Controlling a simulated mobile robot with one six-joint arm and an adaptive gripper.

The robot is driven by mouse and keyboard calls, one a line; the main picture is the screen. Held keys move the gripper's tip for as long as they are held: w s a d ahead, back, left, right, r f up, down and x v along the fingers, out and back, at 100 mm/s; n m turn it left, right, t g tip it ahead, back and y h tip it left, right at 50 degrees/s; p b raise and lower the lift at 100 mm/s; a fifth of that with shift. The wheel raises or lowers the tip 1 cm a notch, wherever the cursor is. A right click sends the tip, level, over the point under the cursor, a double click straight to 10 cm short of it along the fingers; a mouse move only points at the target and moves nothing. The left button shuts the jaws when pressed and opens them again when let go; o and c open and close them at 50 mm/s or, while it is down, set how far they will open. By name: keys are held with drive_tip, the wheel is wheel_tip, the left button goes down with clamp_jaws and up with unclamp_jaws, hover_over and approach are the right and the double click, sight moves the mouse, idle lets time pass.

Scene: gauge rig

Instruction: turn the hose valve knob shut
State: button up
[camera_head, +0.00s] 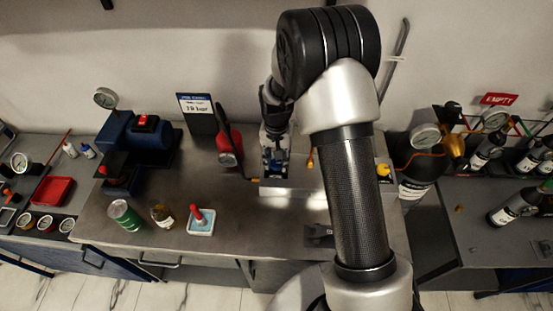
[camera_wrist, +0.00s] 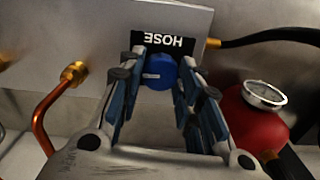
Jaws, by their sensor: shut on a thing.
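The hose valve knob (camera_wrist: 160,73) is blue and round, with a small white mark on its face. It sits on a grey metal panel (camera_wrist: 100,28) just by a black HOSE label (camera_wrist: 165,42), which reads upside down in the wrist view. My gripper (camera_wrist: 161,66) has its blue-padded fingers on either side of the knob and is shut on it. In the head view my gripper (camera_head: 274,160) is at the left part of the grey block (camera_head: 290,192) on the bench. The knob cannot be told apart from the fingers there.
A red cylinder (camera_wrist: 245,118) with a gauge (camera_wrist: 264,94) stands close beside my gripper. A black hose (camera_wrist: 270,37) and a copper pipe (camera_wrist: 48,105) meet the panel. A yellow knob (camera_head: 382,171) is on the block's right. The bench front holds a green can (camera_head: 124,215).

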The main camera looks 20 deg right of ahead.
sight(276, 163)
drive_tip(key=shift+m, duration=0.4)
drive_tip(key=o, duration=1.1)
drive_tip(key=shift+r, duration=6)
